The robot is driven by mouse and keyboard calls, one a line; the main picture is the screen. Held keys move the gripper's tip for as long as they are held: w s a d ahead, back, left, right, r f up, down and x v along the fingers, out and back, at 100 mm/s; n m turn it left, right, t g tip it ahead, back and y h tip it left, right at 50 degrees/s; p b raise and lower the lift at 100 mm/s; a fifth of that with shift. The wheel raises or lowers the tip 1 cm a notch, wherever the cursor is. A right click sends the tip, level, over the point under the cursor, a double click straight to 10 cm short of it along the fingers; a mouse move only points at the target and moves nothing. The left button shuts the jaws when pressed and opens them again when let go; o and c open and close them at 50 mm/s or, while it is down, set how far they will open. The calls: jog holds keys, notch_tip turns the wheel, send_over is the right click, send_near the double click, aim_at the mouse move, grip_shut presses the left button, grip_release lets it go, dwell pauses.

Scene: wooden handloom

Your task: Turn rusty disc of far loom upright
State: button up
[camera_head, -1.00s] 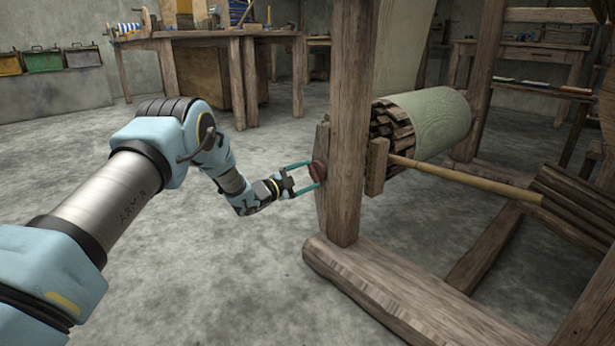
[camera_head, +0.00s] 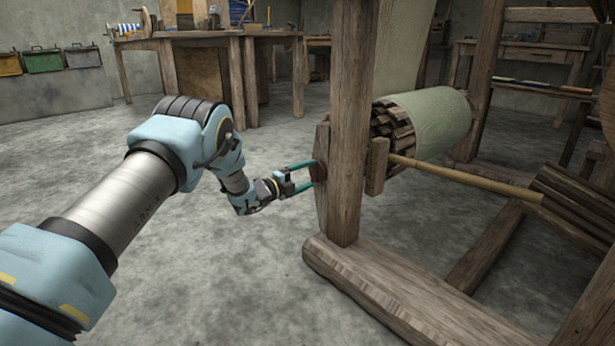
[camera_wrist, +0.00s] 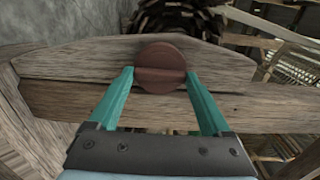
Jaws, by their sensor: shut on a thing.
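The rusty disc (camera_wrist: 160,58) is a reddish-brown round piece with a raised bar across it, on the wooden beam end of the loom. In the wrist view the bar runs nearly level across the picture, between my two green fingers. My gripper (camera_wrist: 159,77) is shut on the disc, one fingertip at each end of the bar. In the head view the disc (camera_head: 319,171) is small and dark, seen from the side against the loom post. My gripper (camera_head: 314,172) reaches it from the left.
The thick loom post (camera_head: 347,120) stands just right of the disc, on a heavy floor beam (camera_head: 410,295). A cloth roll (camera_head: 440,122) and a wooden rod (camera_head: 465,178) lie behind it. The floor (camera_head: 220,285) left of the loom is clear.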

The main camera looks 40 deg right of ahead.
jog(key=shift+f, duration=0.1)
dwell(0.3)
jog(key=o, duration=1.2)
jog(key=shift+c, duration=0.2)
jog(key=shift+a, duration=0.1)
jog(key=a+p, duration=0.4)
jog(key=a, duration=0.6)
jog(key=shift+w+a+p, duration=0.3)
jog(key=shift+a+p, duration=0.05)
jog(key=shift+w, duration=0.1)
